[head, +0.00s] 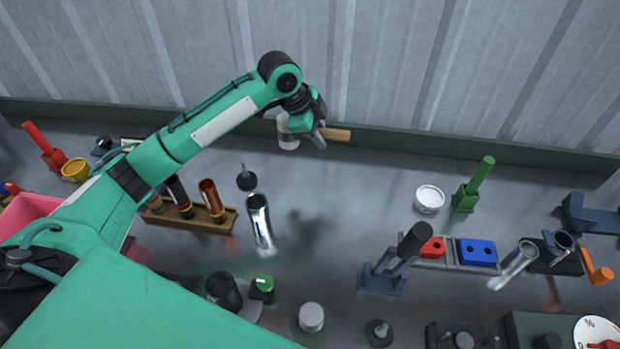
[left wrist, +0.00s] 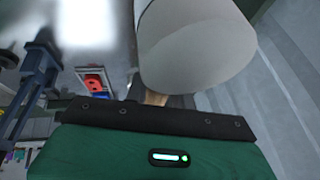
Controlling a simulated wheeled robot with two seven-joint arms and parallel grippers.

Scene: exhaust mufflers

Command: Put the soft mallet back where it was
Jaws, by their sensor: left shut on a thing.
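The soft mallet has a pale grey-white cylindrical head (head: 287,133) and a wooden handle (head: 338,134). My left gripper (head: 316,134) is shut on the mallet near the back of the table, in front of the wall. The handle sticks out to the right of the gripper and the head shows to its left. In the left wrist view the mallet head (left wrist: 195,42) fills the upper middle, with a bit of the wooden handle (left wrist: 156,98) below it. The fingers partly hide the grip. My right gripper is not in view.
A wooden rack (head: 215,222) with coloured tubes, a shiny metal tube (head: 260,222), a white round tub (head: 429,199) and a green upright-handled piece (head: 473,186) stand on the table (head: 350,200). A blue stand (head: 385,275) and a blue block (head: 477,252) are nearer. The table's middle is clear.

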